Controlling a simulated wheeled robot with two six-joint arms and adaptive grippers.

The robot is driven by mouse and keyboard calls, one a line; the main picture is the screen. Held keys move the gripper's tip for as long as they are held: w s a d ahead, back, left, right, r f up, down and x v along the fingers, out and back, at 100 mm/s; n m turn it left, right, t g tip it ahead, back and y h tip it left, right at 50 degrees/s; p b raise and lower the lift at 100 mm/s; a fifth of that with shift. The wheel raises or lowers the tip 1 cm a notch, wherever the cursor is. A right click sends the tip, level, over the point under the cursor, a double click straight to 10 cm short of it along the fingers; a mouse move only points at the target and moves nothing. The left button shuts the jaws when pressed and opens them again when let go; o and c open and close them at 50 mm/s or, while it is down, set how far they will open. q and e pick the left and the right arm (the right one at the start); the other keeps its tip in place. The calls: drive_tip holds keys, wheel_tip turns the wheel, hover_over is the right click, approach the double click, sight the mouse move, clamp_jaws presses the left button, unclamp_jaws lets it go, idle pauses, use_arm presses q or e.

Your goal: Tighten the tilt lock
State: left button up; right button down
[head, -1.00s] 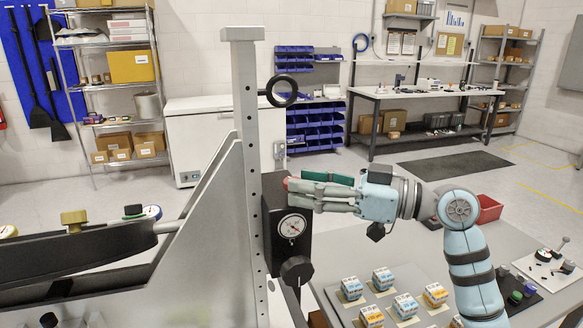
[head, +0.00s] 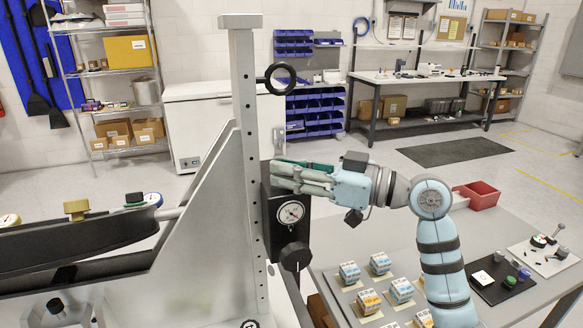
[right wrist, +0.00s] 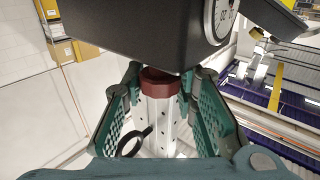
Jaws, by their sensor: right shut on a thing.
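The fixture's upright grey post (head: 243,100) carries a black box (head: 275,228) with a round dial (head: 291,212) and a black knob (head: 295,256) below it. My right gripper (head: 274,172) reaches in from the right at the top of this box, with its fingers level. In the right wrist view a dark red knob (right wrist: 160,82) sits between the green finger pads, and the gripper (right wrist: 163,95) is shut on it. The fingers hide this knob in the head view. No label shows which part is the tilt lock. My left gripper is out of view.
A black ring pin (head: 280,79) sticks out of the post above my right gripper. A grey table (head: 390,245) at right holds several small boxes (head: 348,272), a red bin (head: 478,195) and a black panel (head: 500,279). A dark tilted beam (head: 70,240) lies at left.

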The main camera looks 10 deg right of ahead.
drive_tip(key=shift+r+m+t+h+p, duration=0.25)
drive_tip(key=shift+m+t+h+p, duration=0.65)
drive_tip(key=shift+t+p, duration=0.2)
drive_tip(key=shift+f+h, duration=0.1)
drive_tip(key=shift+h, duration=0.2)
drive_tip(key=shift+f, duration=0.1)
drive_tip(key=c, duration=1.2)
unclamp_jaws()
drive_tip(key=shift+c, duration=0.2)
drive_tip(key=shift+s+d, duration=0.15)
drive_tip(key=shift+d, duration=0.1)
drive_tip(key=v, duration=1.1)
drive_tip(key=shift+s+f, duration=0.2)
drive_tip(key=shift+s, duration=0.05)
